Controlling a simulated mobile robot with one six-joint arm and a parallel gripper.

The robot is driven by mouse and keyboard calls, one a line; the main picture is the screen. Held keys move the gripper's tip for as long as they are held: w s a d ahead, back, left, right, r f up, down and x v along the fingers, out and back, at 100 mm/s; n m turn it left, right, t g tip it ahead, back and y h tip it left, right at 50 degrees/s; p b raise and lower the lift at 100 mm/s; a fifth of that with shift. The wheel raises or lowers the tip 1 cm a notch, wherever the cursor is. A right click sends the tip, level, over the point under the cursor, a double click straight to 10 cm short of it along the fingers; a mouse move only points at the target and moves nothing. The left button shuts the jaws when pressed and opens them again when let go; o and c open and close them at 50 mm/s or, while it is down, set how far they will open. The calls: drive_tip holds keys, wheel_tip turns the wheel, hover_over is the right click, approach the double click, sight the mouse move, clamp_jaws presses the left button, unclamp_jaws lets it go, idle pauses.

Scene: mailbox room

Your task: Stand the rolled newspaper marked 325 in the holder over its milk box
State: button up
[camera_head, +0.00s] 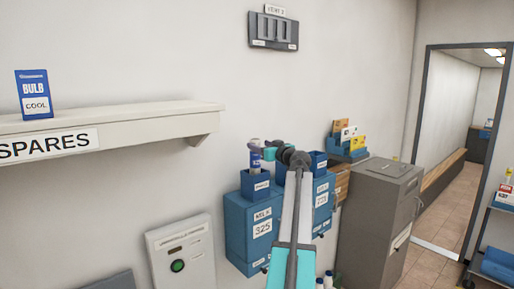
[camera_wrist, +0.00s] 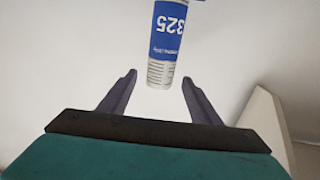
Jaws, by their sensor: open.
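The rolled newspaper (camera_head: 255,158), white with a blue band, stands upright in the small blue holder (camera_head: 255,187) on top of the blue milk box (camera_head: 247,228) marked 325. In the wrist view the roll (camera_wrist: 168,35) shows its 325 label upside down. My gripper (camera_wrist: 159,77) is open and empty, with the near end of the roll in line with the gap between its fingertips. In the head view my gripper (camera_head: 264,153) is beside the roll's upper part. Whether a finger touches it I cannot tell. The roll's lower end is hidden in the holder.
A second blue milk box (camera_head: 322,203) with its own holder (camera_head: 318,161) stands to the right, partly behind my arm. A grey cabinet (camera_head: 378,215) stands further right. A shelf (camera_head: 110,118) with a bulb box (camera_head: 34,95) juts out at left.

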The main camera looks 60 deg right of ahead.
drive_tip(key=b+v, duration=0.2)
drive_tip(key=v, duration=0.7)
drive_tip(key=shift+s, duration=0.3)
drive_tip(key=shift+a, duration=0.15)
idle(0.6)
